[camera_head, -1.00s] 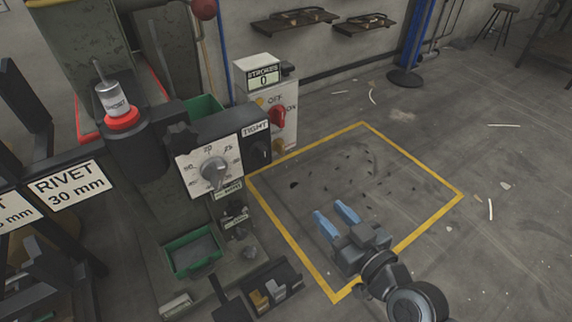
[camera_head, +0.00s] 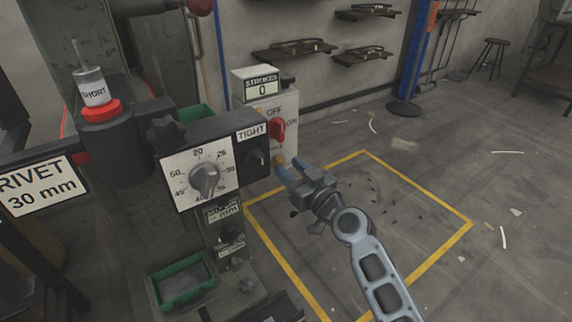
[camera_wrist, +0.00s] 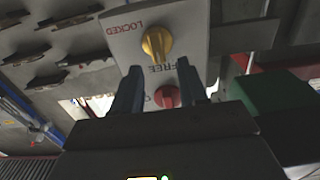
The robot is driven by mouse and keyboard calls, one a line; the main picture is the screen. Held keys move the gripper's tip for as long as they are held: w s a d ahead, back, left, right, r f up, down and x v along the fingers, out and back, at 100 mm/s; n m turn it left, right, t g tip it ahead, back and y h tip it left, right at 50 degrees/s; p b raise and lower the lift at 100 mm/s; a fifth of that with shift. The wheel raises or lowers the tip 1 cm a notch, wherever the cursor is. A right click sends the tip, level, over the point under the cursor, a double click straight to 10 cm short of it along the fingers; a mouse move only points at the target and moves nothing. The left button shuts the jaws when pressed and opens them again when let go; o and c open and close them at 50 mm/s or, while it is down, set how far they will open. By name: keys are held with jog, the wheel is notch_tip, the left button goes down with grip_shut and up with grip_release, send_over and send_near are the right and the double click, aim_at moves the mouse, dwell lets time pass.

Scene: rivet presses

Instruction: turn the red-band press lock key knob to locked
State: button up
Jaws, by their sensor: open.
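The yellow lock key knob (camera_wrist: 157,43) sits on a pale panel face in the wrist view, between the printed words LOCKED and FREE. Its grip lies roughly along the line toward FREE, though its exact pointing end is hard to tell. In the head view the yellow knob (camera_head: 280,161) is small, low on the press's switch box (camera_head: 263,117). The press has a red ring (camera_head: 101,111) under a cylinder marked SHORT. My gripper (camera_head: 291,168) is open and empty, its blue fingers close in front of the box. In the wrist view the fingers (camera_wrist: 159,78) point toward the panel, apart from the knob.
A red OFF/ON knob (camera_head: 278,130) sits above the yellow one on the same box. A dial panel (camera_head: 200,172) and a black TIGHT knob (camera_head: 257,160) stand close to the left. Floor inside the yellow outline (camera_head: 385,215) is mostly clear.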

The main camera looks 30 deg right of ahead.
jog(key=shift+w, duration=1.2)
grip_shut()
